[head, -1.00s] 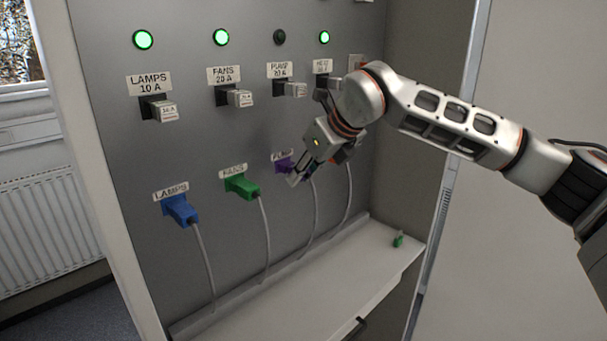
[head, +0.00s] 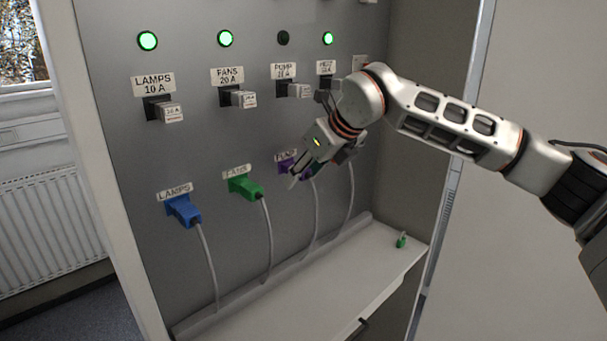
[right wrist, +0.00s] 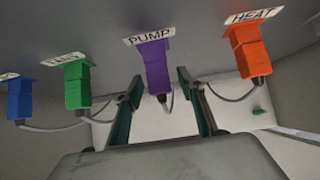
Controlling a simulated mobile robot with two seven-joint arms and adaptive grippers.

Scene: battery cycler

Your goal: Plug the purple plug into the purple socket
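The purple plug (right wrist: 157,80) sits in line against the purple socket (right wrist: 152,48) under the PUMP label in the right wrist view. Its cable hangs below, and I cannot tell how deep it is seated. In the head view the purple plug (head: 304,170) is partly hidden by my right gripper. My right gripper (right wrist: 160,85) is open, one finger on each side of the plug, with visible gaps. It also shows in the head view (head: 300,180), close to the panel. My left gripper is not in view.
A blue plug (head: 184,211), green plug (head: 245,187) and orange plug (right wrist: 247,52) sit along the same row. Breaker switches (head: 165,110) stand above. The PUMP lamp (head: 283,38) is dark; the others are green. A small green object (head: 401,241) lies on the shelf (head: 350,280).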

